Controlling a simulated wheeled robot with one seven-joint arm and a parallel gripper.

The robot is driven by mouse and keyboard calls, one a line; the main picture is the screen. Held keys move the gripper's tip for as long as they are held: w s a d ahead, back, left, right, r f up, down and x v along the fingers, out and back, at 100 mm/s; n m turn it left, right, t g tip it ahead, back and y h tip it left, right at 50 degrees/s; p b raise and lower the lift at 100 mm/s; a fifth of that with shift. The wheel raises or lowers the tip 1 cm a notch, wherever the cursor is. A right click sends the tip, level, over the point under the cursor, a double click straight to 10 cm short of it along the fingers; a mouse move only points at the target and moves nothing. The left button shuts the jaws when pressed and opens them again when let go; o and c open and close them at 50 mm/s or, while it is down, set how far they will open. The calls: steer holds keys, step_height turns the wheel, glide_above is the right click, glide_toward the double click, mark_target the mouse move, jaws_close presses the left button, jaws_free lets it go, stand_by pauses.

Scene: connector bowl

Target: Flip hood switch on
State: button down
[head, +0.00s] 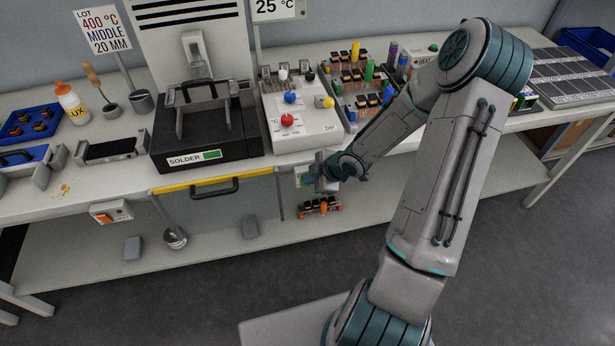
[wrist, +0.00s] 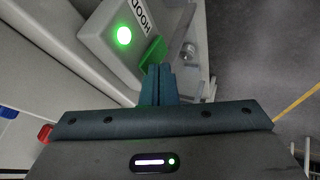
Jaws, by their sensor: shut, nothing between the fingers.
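The hood switch box (wrist: 105,30), pale grey and labelled HOOD, is at the top of the wrist view. Its round lamp (wrist: 124,36) glows bright green. Its green rocker switch (wrist: 153,51) is beside the lamp, just ahead of my fingertips. My gripper (wrist: 158,70) is shut and empty, with its fingertips at the near edge of the rocker; I cannot tell whether they touch it. In the head view the hood box (head: 301,177) shows at the bench's front edge, partly hidden by my gripper (head: 318,172).
Another switch box (head: 111,212) with an orange rocker hangs on the bench front at left. The solder pot (head: 205,155) and control panel (head: 300,125) stand above. A small rack with orange parts (head: 320,207) sits on the lower shelf below my gripper. Floor at right is clear.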

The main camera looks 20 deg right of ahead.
steer(key=shift+d, duration=0.15)
steer(key=shift+r+p, duration=0.8)
steer(key=shift+p, duration=0.1)
steer(key=p+v, duration=0.7)
steer(key=v, duration=0.5)
steer(key=shift+a, duration=0.45)
